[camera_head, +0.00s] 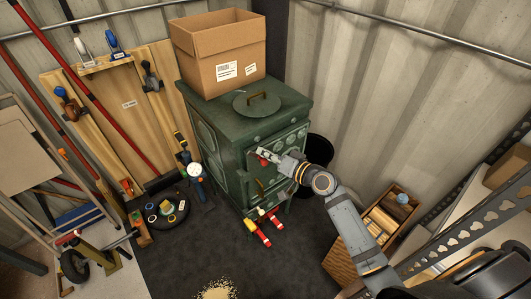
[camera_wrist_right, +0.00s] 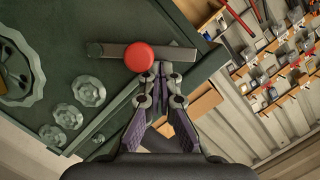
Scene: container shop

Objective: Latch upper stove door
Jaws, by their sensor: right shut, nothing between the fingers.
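The dark green stove (camera_head: 232,135) stands against the wall. Its upper door (camera_head: 293,140) is on the front, and I cannot tell from here whether it sits fully flush. A grey latch bar (camera_wrist_right: 182,53) with a round red knob (camera_wrist_right: 138,57) lies across the stove front in the right wrist view. The red knob also shows in the head view (camera_head: 263,162). My right gripper (camera_wrist_right: 162,70) is shut and empty, with its fingertips right beside the knob and by the bar's lower edge. Contact is unclear. In the head view my right gripper (camera_head: 271,157) partly covers the door. My left gripper is out of view.
A cardboard box (camera_head: 222,60) and a round lid with a handle (camera_head: 257,103) are on the stove top. A dark bucket (camera_head: 320,150) and a wooden crate (camera_head: 390,215) stand to the right. Red-and-yellow items (camera_head: 264,228) lie at the stove's foot.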

